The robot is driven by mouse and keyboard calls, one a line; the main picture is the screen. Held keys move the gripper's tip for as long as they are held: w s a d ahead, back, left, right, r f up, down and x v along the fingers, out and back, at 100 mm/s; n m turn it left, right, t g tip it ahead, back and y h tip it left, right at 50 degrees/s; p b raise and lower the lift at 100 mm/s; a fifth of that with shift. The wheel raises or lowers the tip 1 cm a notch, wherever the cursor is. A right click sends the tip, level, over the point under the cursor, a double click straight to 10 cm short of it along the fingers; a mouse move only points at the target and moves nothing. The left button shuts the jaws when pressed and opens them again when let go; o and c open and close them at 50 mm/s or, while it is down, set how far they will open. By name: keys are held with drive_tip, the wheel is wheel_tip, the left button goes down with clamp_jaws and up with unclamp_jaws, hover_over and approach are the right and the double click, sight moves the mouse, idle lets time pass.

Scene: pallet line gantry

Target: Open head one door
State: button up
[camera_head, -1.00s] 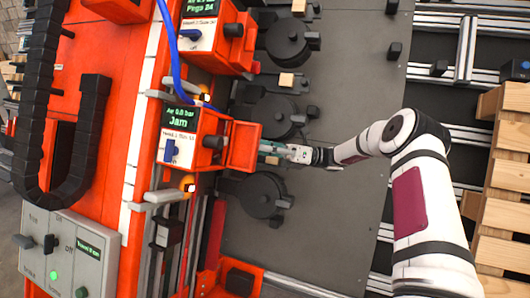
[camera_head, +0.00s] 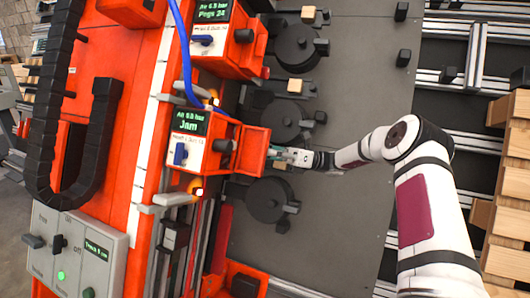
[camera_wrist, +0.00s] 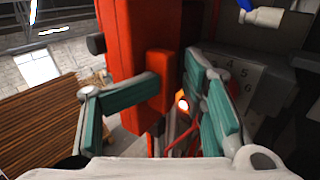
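The lower head unit (camera_head: 188,150) on the orange machine has a green display reading "Jam" and a blue switch. An orange door-like panel (camera_head: 253,150) stands out from its right side. My gripper (camera_head: 284,153) reaches in from the right, at this panel's outer edge. In the wrist view, the red panel (camera_wrist: 120,60) with a raised red block (camera_wrist: 155,85) lies between the teal fingers. My gripper (camera_wrist: 168,105) is open around the block. Whether the right finger touches it I cannot tell. The left finger overlaps the block in the picture.
An upper head unit (camera_head: 215,45) reads "Pegs 24". Round black fixtures (camera_head: 268,200) stand on the dark plate just beyond my gripper. A grey control box (camera_head: 75,245) is at lower left. Wooden pallets (camera_head: 508,190) line the right edge.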

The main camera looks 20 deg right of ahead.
drive_tip(key=v, duration=1.2)
